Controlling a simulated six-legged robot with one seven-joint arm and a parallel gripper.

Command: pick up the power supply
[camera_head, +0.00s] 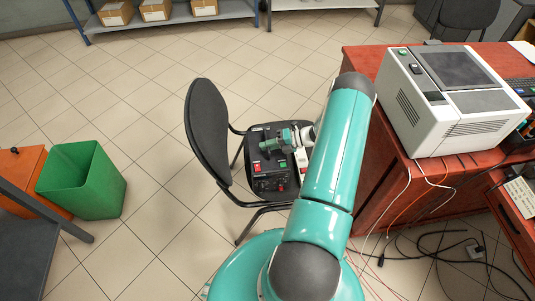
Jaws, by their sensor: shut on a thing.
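A black power supply (268,182) with red and green parts on its face is at the seat of the black chair, in the middle of the head view. My gripper (267,146) is over the seat at the far edge of this box and is shut on it. The fingertips are small here, and the exact contact is hidden. I cannot tell whether the box is clear of the seat.
The chair's backrest (207,130) rises left of my gripper. A red desk (375,190) with a white machine (447,100) is on the right. Loose cables (440,240) lie on the floor below. A green bin (85,180) stands at left. The tiled floor between is clear.

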